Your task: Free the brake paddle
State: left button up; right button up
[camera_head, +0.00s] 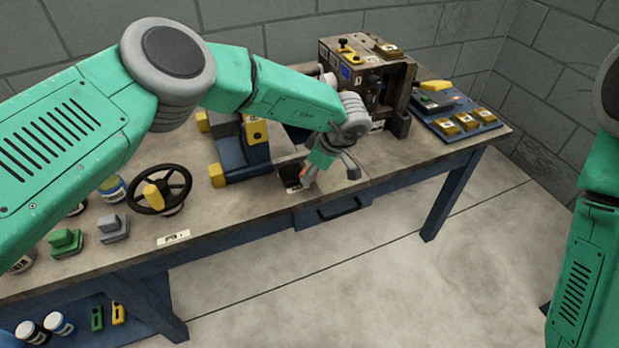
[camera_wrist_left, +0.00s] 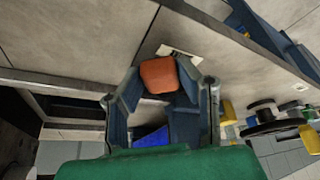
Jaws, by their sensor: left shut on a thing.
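A small orange-red piece, which looks like the brake paddle (camera_wrist_left: 158,75), sits between the fingers of my left gripper (camera_wrist_left: 160,92). In the head view the left gripper (camera_head: 308,178) is low at the front edge of the bench, beside a small dark block (camera_head: 290,175). The gripper is shut on the orange-red piece, of which only a sliver shows in the head view. I cannot tell how the piece joins the dark block or the bench. My right arm shows at the right edge, but its gripper is out of view.
The workbench (camera_head: 235,205) carries a black handwheel (camera_head: 178,175), a blue and yellow fixture (camera_head: 240,165), a brown machine (camera_head: 335,60) and a blue panel with yellow buttons (camera_head: 460,120). A drawer handle (camera_head: 340,210) is below the front edge. The floor in front is clear.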

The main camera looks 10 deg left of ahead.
pick_arm(q)
jog(key=shift+w+d+n, duration=0.1)
jog(key=shift+d+n, duration=0.05)
jog(key=shift+n, duration=0.15)
jog(key=o, duration=1.1)
jog(key=shift+w, duration=0.1)
jog(key=shift+o, duration=0.2)
jog(key=v, duration=1.2)
jog(key=shift+w, duration=0.15)
jog(key=shift+d+f, duration=0.1)
